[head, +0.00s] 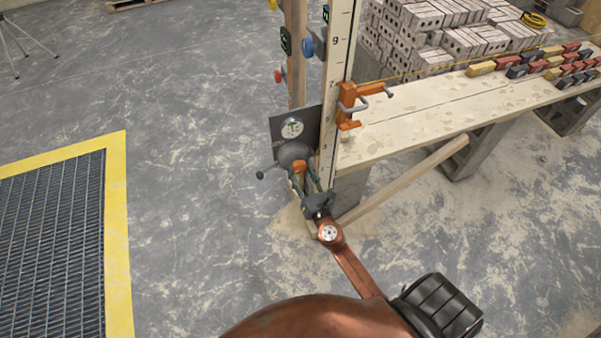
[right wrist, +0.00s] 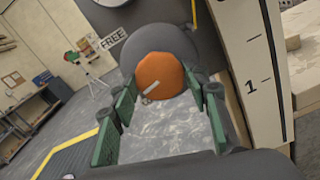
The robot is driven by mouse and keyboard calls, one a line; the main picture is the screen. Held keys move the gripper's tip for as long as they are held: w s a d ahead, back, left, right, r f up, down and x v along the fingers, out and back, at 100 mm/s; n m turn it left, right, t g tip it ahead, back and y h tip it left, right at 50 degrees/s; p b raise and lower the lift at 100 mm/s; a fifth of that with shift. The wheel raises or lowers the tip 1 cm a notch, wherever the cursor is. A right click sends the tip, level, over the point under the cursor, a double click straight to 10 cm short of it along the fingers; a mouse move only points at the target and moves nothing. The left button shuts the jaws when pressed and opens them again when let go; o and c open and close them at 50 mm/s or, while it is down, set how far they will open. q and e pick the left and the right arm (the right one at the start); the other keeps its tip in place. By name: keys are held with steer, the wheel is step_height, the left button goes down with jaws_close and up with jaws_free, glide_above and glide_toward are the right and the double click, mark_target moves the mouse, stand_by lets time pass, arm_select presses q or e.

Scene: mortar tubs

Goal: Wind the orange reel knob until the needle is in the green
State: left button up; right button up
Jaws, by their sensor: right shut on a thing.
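The orange reel knob (head: 299,167) sits on the front of a dark grey round reel (head: 291,152) beside the tall measuring post. It shows large in the right wrist view (right wrist: 160,75), with a pale line across its face. My right gripper (head: 299,179) is shut on the knob; its green fingers (right wrist: 160,85) stand at either side of it. The white gauge dial (head: 292,127) is on a dark plate (head: 311,122) above the reel. Its needle and green zone are too small to read. In the wrist view only the dial's lower edge (right wrist: 110,2) shows. My left gripper is out of view.
The numbered post (head: 340,50) stands close on the right, with an orange clamp (head: 349,105). A plank bench (head: 430,115) carries bricks. A "FREE" label (right wrist: 114,39) shows beside the reel. Floor at left is open.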

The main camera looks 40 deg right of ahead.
steer(key=shift+m, duration=0.7)
steer(key=o, duration=1.2)
steer(key=shift+c, duration=0.2)
steer(key=shift+s, duration=0.1)
steer(key=v, duration=1.1)
steer(key=shift+s+a, duration=0.15)
steer(key=shift+s, duration=0.2)
